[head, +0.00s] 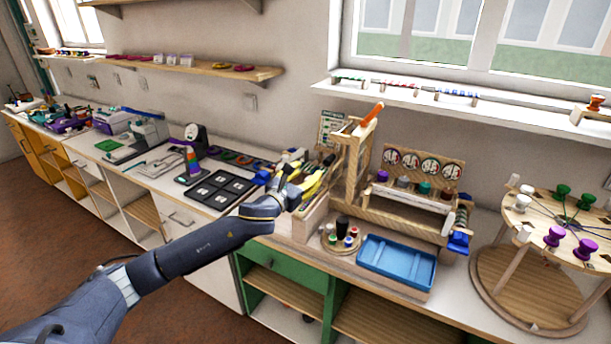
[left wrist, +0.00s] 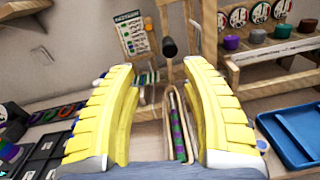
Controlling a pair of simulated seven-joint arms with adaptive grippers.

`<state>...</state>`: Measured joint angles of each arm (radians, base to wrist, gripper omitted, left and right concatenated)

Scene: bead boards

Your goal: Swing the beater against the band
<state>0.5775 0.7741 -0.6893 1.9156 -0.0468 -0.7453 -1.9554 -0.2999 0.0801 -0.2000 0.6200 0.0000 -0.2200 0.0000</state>
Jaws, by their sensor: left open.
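My left gripper (head: 312,183) reaches toward the wooden loom (head: 352,165) from its left side. Its two yellow fingers stand wide apart with nothing between their tips in the left wrist view (left wrist: 166,85). A narrow woven band (left wrist: 178,128), purple and green, lies beyond and between the fingers. A dark round knob (left wrist: 169,47) on a stem stands past the fingertips, apart from them; it may be the beater's handle, but I cannot tell for sure. An orange piece (head: 372,114) sits at the top of the loom. The gripper partly hides the loom's near parts. My right gripper is out of view.
A blue tray (head: 397,262) lies at the front of the bench, right of a round stand of small spools (head: 342,236). A rack of coloured spools (head: 415,186) stands behind. A black compartment tray (head: 217,190) lies left of my gripper. A round wooden stand (head: 530,290) is far right.

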